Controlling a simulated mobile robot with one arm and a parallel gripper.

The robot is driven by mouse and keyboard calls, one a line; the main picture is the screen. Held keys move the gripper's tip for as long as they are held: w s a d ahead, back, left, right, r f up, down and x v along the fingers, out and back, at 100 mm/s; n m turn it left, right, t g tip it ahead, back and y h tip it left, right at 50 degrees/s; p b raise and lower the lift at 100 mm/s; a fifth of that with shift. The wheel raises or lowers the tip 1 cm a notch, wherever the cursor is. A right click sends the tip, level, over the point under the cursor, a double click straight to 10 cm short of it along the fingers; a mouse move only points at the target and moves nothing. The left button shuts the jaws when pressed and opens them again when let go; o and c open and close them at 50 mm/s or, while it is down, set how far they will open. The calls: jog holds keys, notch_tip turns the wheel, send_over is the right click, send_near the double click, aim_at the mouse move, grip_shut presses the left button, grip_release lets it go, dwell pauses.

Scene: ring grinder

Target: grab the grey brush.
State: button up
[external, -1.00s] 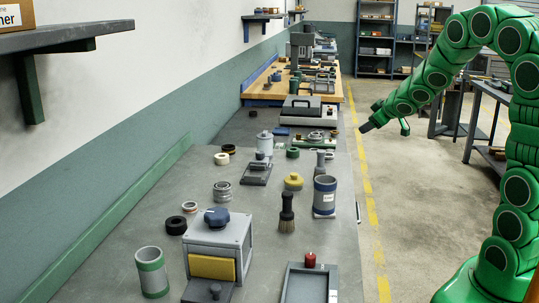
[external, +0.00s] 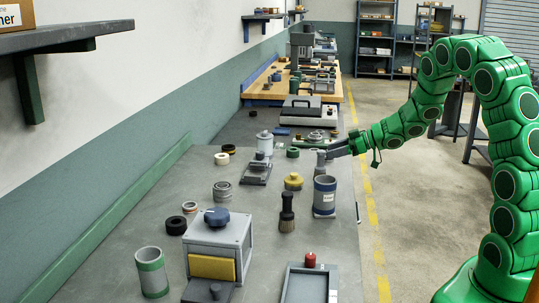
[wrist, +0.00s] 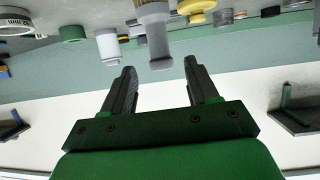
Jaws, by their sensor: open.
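The grey brush (external: 320,162) stands upright on the grey bench, behind the blue-and-grey cylinder, which partly hides it in the external view. In the wrist view, where the scene appears upside down, its grey handle (wrist: 158,42) points toward my gripper (wrist: 160,68). The handle lies ahead of the gap between the two fingers, and none of it shows between them. My gripper is open and empty. In the external view my gripper (external: 328,153) is at the height of the brush's top, coming from the right, and overlaps it in the picture; contact cannot be told.
The blue-and-grey cylinder (external: 325,196) stands in front of the brush. A dark brush with tan bristles (external: 287,213) and a yellow knobbed piece (external: 293,182) are to its left. A green ring (external: 292,153) lies behind. The aisle right of the bench is clear.

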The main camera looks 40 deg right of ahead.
aim_at(322, 151)
jog(key=shift+x, duration=3.45)
jog(key=c, duration=1)
jog(key=shift+c, duration=0.3)
jog(key=shift+r, duration=0.55)
jog(key=s+r, duration=1.1)
jog(key=s, duration=0.3)
jog(key=shift+r, duration=0.4)
